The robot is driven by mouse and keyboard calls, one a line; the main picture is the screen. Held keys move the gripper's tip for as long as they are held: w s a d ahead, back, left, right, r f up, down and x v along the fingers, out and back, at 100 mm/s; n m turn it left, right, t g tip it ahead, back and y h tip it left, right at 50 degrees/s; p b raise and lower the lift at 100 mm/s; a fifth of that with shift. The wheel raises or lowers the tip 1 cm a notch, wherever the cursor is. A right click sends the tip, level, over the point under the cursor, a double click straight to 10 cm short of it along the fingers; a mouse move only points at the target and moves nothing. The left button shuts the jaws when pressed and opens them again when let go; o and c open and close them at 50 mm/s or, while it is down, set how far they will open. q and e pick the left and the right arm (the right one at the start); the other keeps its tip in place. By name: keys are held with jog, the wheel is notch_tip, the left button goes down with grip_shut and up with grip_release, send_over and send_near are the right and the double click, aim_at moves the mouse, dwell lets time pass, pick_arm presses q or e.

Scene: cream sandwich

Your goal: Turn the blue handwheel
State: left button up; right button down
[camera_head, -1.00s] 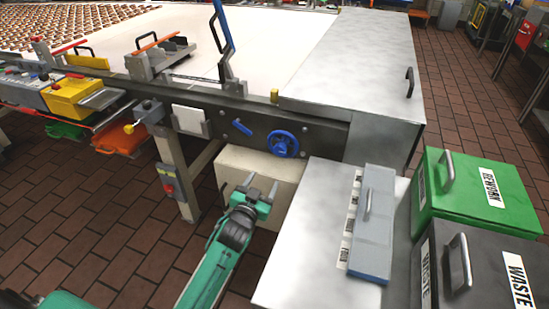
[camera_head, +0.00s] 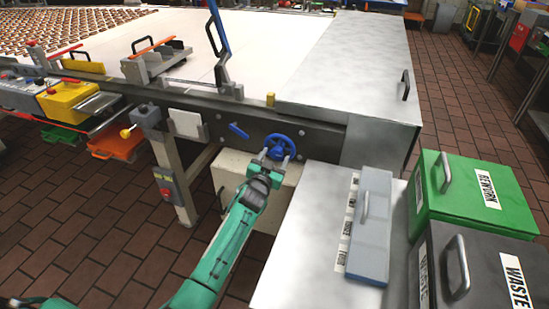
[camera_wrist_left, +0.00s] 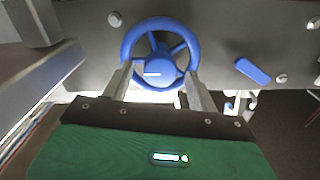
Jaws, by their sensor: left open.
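The blue handwheel (camera_head: 280,146) is mounted on the dark side panel of the conveyor. It has a round rim, spokes and a hub. My left gripper (camera_head: 271,154) is right at the handwheel, at its lower left in the head view. In the left wrist view, the handwheel (camera_wrist_left: 160,54) lies ahead, and the two fingers of my left gripper (camera_wrist_left: 158,88) are spread on either side of its lower rim. Whether the fingers touch the rim is unclear. My right gripper is not in view.
A blue lever (camera_head: 239,131) sits on the panel left of the wheel. A metal table (camera_head: 310,235) with a grey-blue lidded box (camera_head: 370,235) stands to the right. Green (camera_head: 465,195) and dark (camera_head: 475,275) bins stand beyond it. A yellow box (camera_head: 68,100) is at left.

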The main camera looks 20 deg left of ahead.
pick_arm(q)
jog(key=shift+w, duration=0.25)
jog(key=c, duration=1)
jog(key=shift+m, duration=0.4)
